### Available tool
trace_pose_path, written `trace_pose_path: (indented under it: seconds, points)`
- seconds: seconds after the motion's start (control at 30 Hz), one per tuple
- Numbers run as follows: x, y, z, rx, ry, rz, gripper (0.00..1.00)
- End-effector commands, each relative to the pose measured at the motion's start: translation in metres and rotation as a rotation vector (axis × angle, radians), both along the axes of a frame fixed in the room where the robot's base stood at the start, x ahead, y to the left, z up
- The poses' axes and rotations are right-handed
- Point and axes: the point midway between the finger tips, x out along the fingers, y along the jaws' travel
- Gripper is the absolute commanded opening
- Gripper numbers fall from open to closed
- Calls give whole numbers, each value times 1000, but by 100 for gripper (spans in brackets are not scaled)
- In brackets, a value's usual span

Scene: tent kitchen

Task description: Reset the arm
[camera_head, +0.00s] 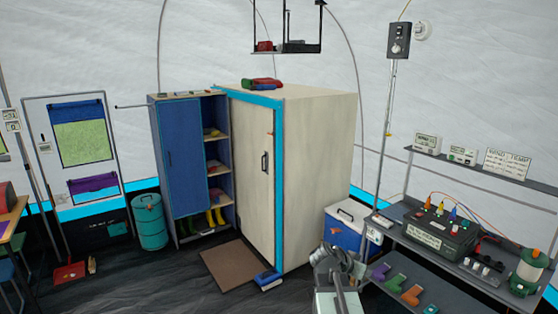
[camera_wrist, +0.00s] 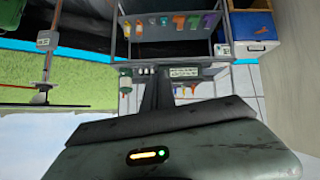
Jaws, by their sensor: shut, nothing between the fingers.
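My arm (camera_head: 338,270) shows at the bottom of the head view, right of centre, as grey joints above a pale block. It is folded close to my body, in front of the workbench and the blue cool box. In the wrist view my gripper (camera_wrist: 156,82) shows as a dark upright shape in the middle, with its fingers together and nothing held. A broad dark grey housing with an orange light and a green light fills the bottom of that view. The fingers cannot be made out clearly in the head view.
A workbench (camera_head: 455,272) with a dark instrument case (camera_head: 440,232) and a green lantern (camera_head: 527,270) stands close at the right. A blue cool box (camera_head: 345,228) stands behind my arm. A tall beige cabinet (camera_head: 315,170) is further back. Dark floor at the left front is clear.

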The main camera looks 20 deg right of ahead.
Motion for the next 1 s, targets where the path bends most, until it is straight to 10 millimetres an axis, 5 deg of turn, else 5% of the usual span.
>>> trace_pose_path:
  seconds: [0.03, 0.1, 0.23, 0.3, 0.43, 0.57, 1.0]
  points:
    - [17, 44, -10, 49, 28, 73, 0]
    - [32, 102, -25, 124, 81, 173, 0]
    - [42, 213, -52, 274, 209, 384, 0]
    - [36, 271, -66, 365, 297, 512, 0]
    - [1, 350, -87, 584, 488, 783, 0]
    - [-23, 385, -92, 708, 623, 1027, 0]
    - [-26, 383, -92, 689, 673, 1109, 0]
